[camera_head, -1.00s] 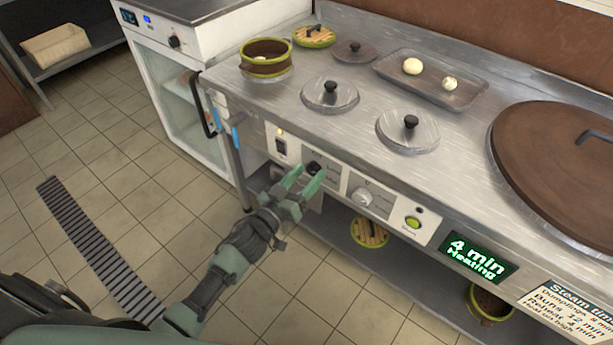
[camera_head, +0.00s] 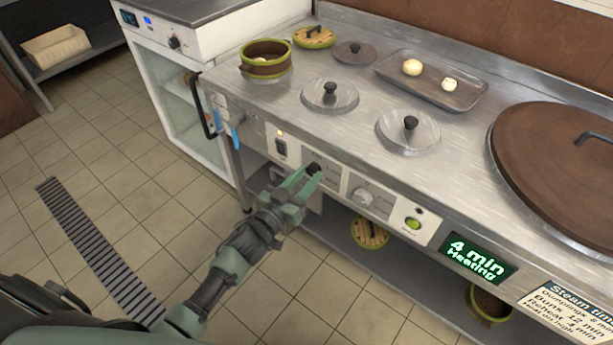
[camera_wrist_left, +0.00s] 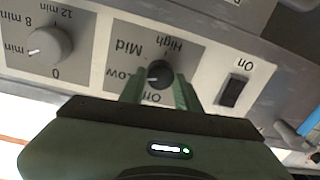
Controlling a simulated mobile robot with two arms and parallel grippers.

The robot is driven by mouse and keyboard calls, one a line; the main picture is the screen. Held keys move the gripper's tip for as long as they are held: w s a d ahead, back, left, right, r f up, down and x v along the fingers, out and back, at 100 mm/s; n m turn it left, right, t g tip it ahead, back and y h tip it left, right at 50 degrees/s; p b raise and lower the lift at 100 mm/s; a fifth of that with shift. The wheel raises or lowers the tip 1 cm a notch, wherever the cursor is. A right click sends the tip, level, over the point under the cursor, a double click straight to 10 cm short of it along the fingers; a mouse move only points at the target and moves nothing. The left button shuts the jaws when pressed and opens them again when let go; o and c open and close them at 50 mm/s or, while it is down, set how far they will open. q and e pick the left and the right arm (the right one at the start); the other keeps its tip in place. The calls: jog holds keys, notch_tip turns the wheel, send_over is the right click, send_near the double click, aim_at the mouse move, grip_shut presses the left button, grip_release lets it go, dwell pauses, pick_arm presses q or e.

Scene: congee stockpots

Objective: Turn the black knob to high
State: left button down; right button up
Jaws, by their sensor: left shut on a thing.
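The black knob (camera_head: 315,168) is on the stove's front panel. It also shows in the left wrist view (camera_wrist_left: 159,71), upside down, on a grey plate marked Off, Low, Mid and High. A small white mark on the knob faces the Low side in that view. My left gripper (camera_head: 311,177) is shut on the knob, with one green finger on each side of it. The fingers partly hide the knob and the Off and Low lettering. My right gripper is not in view.
The grey timer knob (camera_head: 362,197) and a green button (camera_head: 413,223) sit to the right on the panel. A black On switch (camera_head: 281,148) is to the left. A display (camera_head: 478,259) reads "4 min Heating". Lidded pots and a tray (camera_head: 463,91) with buns occupy the top.

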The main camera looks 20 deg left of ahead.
pick_arm(q)
jog(key=shift+m, duration=0.9)
jog(key=m, duration=0.2)
jog(key=shift+m, duration=0.4)
jog(key=m, duration=0.2)
jog(key=shift+f+m, duration=0.1)
jog(key=shift+m, duration=0.3)
jog(key=m+b, duration=0.1)
jog(key=m, duration=0.4)
jog(key=shift+h, duration=0.3)
jog(key=shift+m, duration=0.4)
jog(key=m+b, duration=0.1)
jog(key=m, duration=0.3)
jog(key=shift+f+m, duration=0.1)
jog(key=shift+m, duration=0.3)
jog(key=shift+m+h+b, duration=0.5)
jog(key=shift+m+b, duration=0.15)
jog(key=shift+m, duration=1.75)
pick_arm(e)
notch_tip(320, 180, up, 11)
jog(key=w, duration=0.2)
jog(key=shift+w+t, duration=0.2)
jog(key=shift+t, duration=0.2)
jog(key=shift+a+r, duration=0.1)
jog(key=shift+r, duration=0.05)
